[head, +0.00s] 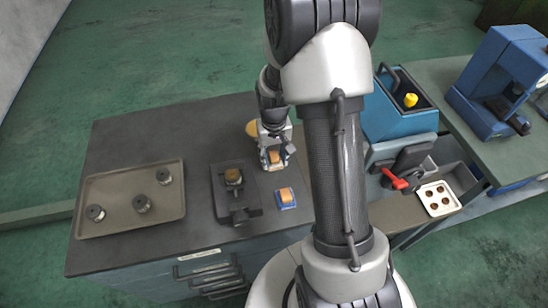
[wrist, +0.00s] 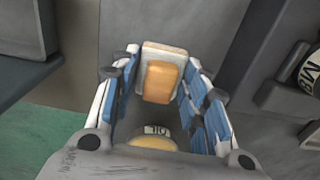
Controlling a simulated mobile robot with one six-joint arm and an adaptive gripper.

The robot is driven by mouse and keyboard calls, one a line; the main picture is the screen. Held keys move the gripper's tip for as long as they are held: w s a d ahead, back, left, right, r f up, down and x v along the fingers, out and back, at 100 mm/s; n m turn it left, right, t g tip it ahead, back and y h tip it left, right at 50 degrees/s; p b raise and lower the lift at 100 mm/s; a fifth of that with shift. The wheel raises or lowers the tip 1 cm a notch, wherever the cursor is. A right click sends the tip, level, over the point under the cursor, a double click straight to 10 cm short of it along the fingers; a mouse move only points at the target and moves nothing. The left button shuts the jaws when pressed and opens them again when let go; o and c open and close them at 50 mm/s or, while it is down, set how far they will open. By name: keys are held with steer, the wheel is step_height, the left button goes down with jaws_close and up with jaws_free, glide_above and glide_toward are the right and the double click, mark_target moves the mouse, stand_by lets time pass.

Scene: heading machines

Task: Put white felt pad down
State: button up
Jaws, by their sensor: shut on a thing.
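The white felt pad (wrist: 147,52) shows in the wrist view as a pale edge around an orange-tan block face (wrist: 160,80), between the fingertips. My gripper (wrist: 160,68), with blue-lined fingers, is shut on it. In the head view my gripper (head: 274,155) is over the dark bench top, with the orange-tan face (head: 274,157) between its fingers. The height of the pad above the bench is hard to tell. A similar orange-tan block on a blue base (head: 287,197) sits on the bench just in front of my gripper.
A tray (head: 110,200) with several small metal parts lies at left on the bench (head: 130,135). A dark fixture (head: 238,205) stands left of the blue base. A yellow disc (head: 252,128) is behind my gripper. A blue machine (head: 395,115) and a white holed tray (head: 438,198) are at right.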

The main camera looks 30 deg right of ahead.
steer(key=o, duration=1)
steer(key=shift+f, duration=0.1)
step_height(320, 180, up, 12)
steer(key=p, duration=0.3)
step_height(320, 180, up, 12)
steer(key=n+t, duration=0.1)
steer(key=t, duration=0.1)
glide_above(274, 156)
steer(key=s+a, duration=0.6)
steer(key=s+a+r+n+t, duration=0.1)
steer(key=s+a+r, duration=0.1)
steer(key=s, duration=0.4)
steer(key=s+a+r+n+t, duration=0.1)
steer(key=s+a+r, duration=0.2)
steer(key=s, duration=0.4)
steer(key=shift+s+a+r+t, duration=0.25)
steer(key=shift+a+r+t, duration=0.1)
steer(key=shift+a, duration=0.3)
